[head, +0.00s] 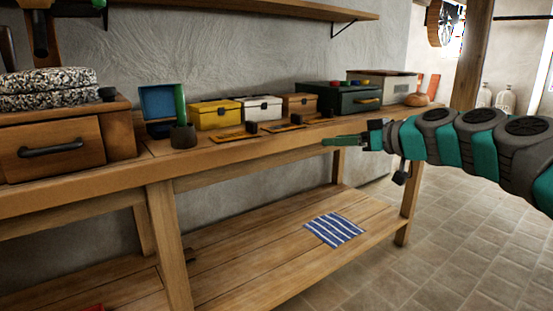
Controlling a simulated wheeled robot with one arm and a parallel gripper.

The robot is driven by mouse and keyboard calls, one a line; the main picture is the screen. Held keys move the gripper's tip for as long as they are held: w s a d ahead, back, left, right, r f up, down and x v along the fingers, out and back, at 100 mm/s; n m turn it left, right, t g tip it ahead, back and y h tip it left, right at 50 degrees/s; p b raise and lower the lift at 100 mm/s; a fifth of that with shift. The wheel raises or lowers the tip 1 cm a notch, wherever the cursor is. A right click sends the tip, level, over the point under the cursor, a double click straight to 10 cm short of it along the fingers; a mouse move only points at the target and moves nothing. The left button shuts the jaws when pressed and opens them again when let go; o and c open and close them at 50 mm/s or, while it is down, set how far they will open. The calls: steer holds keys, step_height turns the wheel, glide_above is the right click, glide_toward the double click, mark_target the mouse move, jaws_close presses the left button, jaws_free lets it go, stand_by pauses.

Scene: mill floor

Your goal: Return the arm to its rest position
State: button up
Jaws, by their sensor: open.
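My arm (453,135) reaches in from the right edge, stretched out level in front of the bench. It is teal and grey. My gripper (340,141) is at its left end, pointing left, near the front edge of the wooden bench (225,157). The gripper is open. It is small and seen from the side, so the gap between the fingers is hard to make out. I see nothing held in it.
On the bench stand a yellow box (216,114), a white box (261,108), a dark green box (338,98) and a drawer unit (60,145). A striped cloth (334,230) lies on the lower shelf (270,255). Tiled floor (460,240) is clear at right.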

steer(key=s+a+f+g+h+p, duration=0.1)
steer(key=s+a+f+g, duration=0.2)
steer(key=s+a+f, duration=0.4)
steer(key=s+a+f+g+h+p, duration=0.1)
steer(key=s+a+f+g, duration=0.3)
steer(key=s, duration=0.6)
steer(key=s+d+f+m+g+h, duration=0.2)
steer(key=s+f, duration=0.3)
steer(key=s, duration=0.3)
steer(key=s+d+f+m+g+h, duration=0.2)
steer(key=s+d+f, duration=0.3)
steer(key=s, duration=0.4)
steer(key=s+d+f+m+g+h+p, duration=0.1)
steer(key=s+d+f+m+h, duration=0.2)
steer(key=s+f, duration=0.4)
steer(key=shift+s+d+g+h, duration=0.35)
steer(key=shift+s+g+h, duration=0.05)
steer(key=shift+s, duration=0.5)
